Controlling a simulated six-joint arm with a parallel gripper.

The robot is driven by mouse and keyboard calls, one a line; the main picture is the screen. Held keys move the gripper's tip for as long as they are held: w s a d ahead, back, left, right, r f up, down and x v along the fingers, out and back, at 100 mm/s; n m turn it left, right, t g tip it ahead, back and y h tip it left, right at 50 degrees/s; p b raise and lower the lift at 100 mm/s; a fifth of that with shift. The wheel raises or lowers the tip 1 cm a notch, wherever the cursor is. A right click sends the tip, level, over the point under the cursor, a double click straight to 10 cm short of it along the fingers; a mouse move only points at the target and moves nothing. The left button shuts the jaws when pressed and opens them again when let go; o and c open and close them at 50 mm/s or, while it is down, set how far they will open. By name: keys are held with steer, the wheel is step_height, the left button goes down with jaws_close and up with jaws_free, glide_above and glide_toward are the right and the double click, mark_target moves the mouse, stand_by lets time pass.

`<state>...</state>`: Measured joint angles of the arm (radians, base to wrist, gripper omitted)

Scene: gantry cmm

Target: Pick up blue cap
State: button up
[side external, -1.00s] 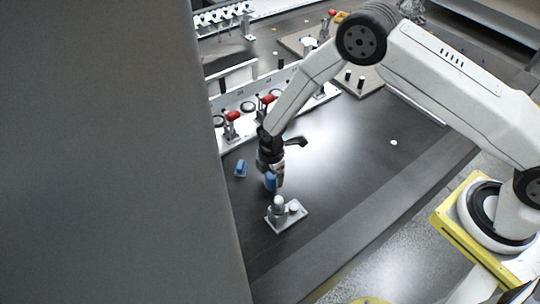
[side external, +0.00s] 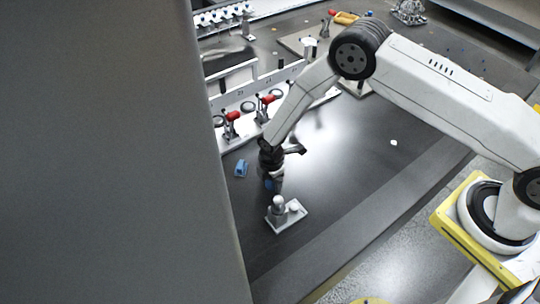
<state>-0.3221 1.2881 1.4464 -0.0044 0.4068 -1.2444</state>
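My gripper (side external: 272,184) points down at the dark table, just behind a small light plate. A small blue cylindrical piece, which looks like the blue cap (side external: 268,186), is at its fingers, mostly hidden by them. Whether the fingers are closed on the cap or only around it is too small to tell. A second blue piece (side external: 241,168), blocky in shape, lies on the table to the left of my gripper, apart from it.
The light plate (side external: 293,220) with a grey rounded post and a white knob stands close in front of my gripper. Red-handled clamps (side external: 231,117) line a white fixture behind. A large grey panel (side external: 110,150) blocks the left.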

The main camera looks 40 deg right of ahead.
steer(key=c, duration=1)
steer(key=shift+o, duration=0.2)
steer(key=shift+r, duration=0.1)
steer(key=shift+r, duration=1.05)
steer(key=s+d+r, duration=0.3)
steer(key=s+r, duration=0.7)
steer(key=s, duration=0.3)
steer(key=shift+s+d+r, duration=0.25)
steer(key=shift+d+r, duration=0.05)
steer(key=shift+r, duration=0.05)
